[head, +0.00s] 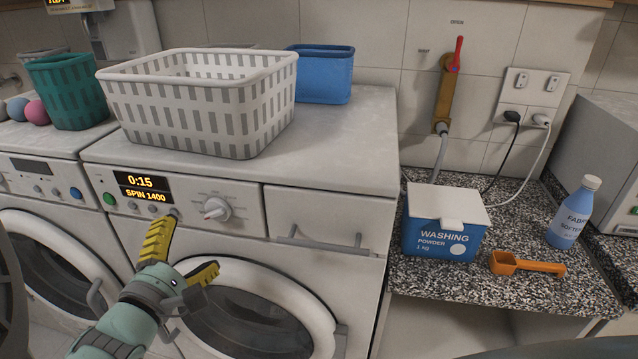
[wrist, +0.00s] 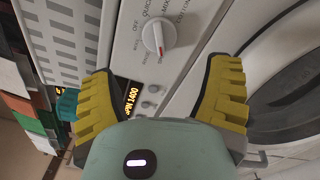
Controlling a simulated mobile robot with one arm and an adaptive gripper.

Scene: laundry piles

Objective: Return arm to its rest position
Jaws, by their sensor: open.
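My gripper (head: 181,256) is in front of the washing machine (head: 338,145), near its control panel, in the head view. Its two yellow ridged fingers are spread apart with nothing between them. In the wrist view my gripper (wrist: 165,98) is also open and empty. The panel's lit display (wrist: 132,98) and the round dial (wrist: 158,37) lie beyond the fingers. In the head view the display (head: 143,189) reads 0:15 and SPIN 1400, and the dial (head: 217,208) is to its right. I cannot tell whether a finger touches the panel.
A white laundry basket (head: 200,100) and a blue bin (head: 324,74) stand on the machine. A teal basket (head: 70,90) is at left. The granite counter (head: 490,285) holds a washing powder box (head: 440,228), an orange scoop (head: 527,264) and a softener bottle (head: 573,212).

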